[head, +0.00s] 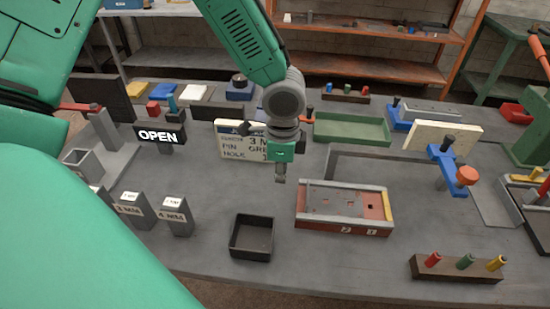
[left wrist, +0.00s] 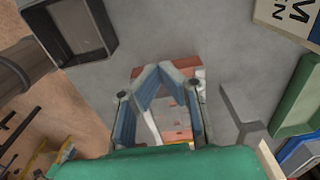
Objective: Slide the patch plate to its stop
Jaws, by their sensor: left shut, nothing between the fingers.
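A yellow strip (head: 387,207) crosses the frame's right end, and bare red with a dark hole shows between the plate and that strip. My left gripper (head: 280,179) is shut and empty, pointing down just left of and behind the frame, apart from the plate as far as I can tell. In the left wrist view its blue-padded fingers (left wrist: 158,72) meet at the tips and partly hide the red frame (left wrist: 178,133). My right gripper is not in view.
A black open box (head: 252,238) stands left of the frame, with grey labelled blocks (head: 175,217) further left. A sign card (head: 235,145) and a green tray (head: 352,129) stand behind. A peg block (head: 455,268) sits front right. Bare bench lies between.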

